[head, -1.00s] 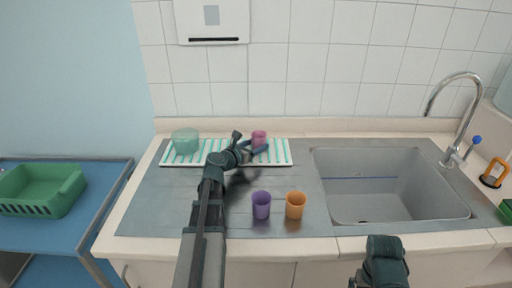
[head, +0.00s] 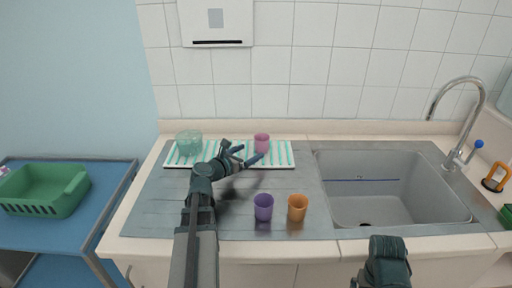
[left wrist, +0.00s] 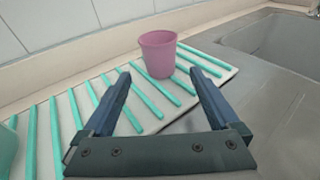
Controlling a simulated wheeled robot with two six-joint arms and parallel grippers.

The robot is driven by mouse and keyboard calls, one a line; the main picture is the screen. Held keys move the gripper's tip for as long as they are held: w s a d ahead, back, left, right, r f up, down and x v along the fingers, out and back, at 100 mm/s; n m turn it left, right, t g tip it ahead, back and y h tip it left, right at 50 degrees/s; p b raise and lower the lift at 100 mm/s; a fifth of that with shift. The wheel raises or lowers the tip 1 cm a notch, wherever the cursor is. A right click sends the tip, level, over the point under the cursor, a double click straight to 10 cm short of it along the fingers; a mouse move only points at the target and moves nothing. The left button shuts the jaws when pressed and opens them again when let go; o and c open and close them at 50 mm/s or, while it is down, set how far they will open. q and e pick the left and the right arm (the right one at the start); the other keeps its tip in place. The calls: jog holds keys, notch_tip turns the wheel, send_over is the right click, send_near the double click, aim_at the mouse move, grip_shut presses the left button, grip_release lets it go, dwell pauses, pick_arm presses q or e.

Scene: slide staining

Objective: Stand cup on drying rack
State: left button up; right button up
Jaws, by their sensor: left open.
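A pink cup (head: 262,142) stands upright, mouth up, on the right part of the white drying rack (head: 284,155) with teal bars. In the left wrist view the pink cup (left wrist: 158,56) rests on the rack (left wrist: 148,120), beyond my fingertips and apart from them. My left gripper (head: 250,153) is open and empty, just in front and to the left of the cup; its two spread fingers also show in the left wrist view (left wrist: 160,75). My right arm shows at the bottom edge, with its fingers mostly cut off.
A purple cup (head: 263,206) and an orange cup (head: 297,207) stand on the steel drainboard (head: 160,207). A clear greenish bowl (head: 188,142) sits at the rack's left end. The sink (head: 390,187) lies to the right. A green basket (head: 45,190) stands on the blue cart at left.

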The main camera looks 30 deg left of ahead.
aim_at(257, 148)
pick_arm(q)
jog(key=v, duration=0.5)
jog(key=shift+s+p, duration=0.15)
jog(key=shift+p, duration=0.2)
jog(key=b+x, duration=0.2)
jog(key=x, duration=0.9)
jog(key=shift+w+f, duration=0.15)
jog(key=shift+w, duration=0.05)
jog(key=shift+w+f+b, duration=0.25)
jog(key=shift+w+b, duration=0.1)
jog(key=shift+b, duration=0.1)
jog(key=shift+r, duration=0.25)
